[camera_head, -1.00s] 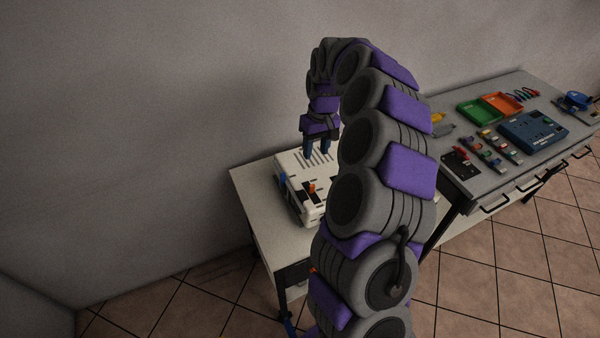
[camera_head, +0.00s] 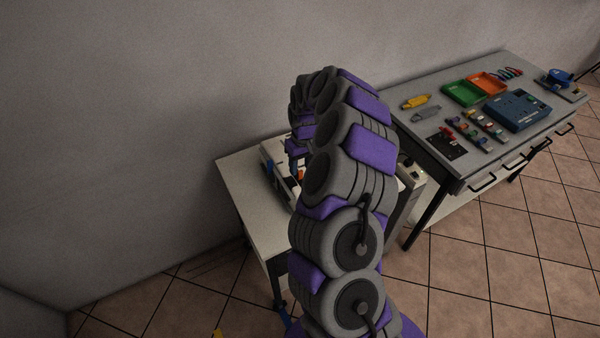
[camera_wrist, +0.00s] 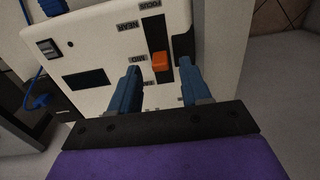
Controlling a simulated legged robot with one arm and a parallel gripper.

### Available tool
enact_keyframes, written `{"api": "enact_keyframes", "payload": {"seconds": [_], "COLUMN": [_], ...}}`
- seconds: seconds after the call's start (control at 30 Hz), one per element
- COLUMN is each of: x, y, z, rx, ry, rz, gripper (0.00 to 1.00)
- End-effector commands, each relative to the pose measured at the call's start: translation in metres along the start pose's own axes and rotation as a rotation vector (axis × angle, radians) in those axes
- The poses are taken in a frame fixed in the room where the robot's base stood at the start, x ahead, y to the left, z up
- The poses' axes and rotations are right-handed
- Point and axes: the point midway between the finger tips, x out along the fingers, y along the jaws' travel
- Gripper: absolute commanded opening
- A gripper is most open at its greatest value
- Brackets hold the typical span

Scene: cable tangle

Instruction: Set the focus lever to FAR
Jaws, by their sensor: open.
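The white device (camera_wrist: 95,55) fills much of the wrist view, with a FOCUS label at its top edge and a dark lever slot. The orange focus lever (camera_wrist: 160,62) sits in this slot level with the MID label (camera_wrist: 138,59); the NEAR label (camera_wrist: 128,26) is farther up the picture. The lowest label is partly hidden by my gripper. My gripper (camera_wrist: 159,72) is open, its blue fingers on either side of the lever; I cannot tell whether either touches it. In the head view, my arm hides most of the device (camera_head: 267,158).
The device stands on a pale table (camera_head: 240,190) beside the wall. A grey workbench (camera_head: 425,85) at right carries green (camera_head: 462,92) and orange (camera_head: 487,84) trays, a blue box (camera_head: 517,110) and small parts. A blue cable (camera_wrist: 40,85) runs at the device's left.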

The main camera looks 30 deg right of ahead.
Motion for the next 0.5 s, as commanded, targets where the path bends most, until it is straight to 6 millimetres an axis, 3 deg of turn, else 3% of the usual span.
{"api": "enact_keyframes", "payload": {"seconds": [0.2, 0.5], "x": [0.025, 0.031], "y": [0.0, 0.0], "z": [-0.001, -0.001], "rx": [-0.001, -0.001], "ry": [0.002, 0.003], "rz": [0.001, 0.002], "gripper": [0.47, 0.47]}}
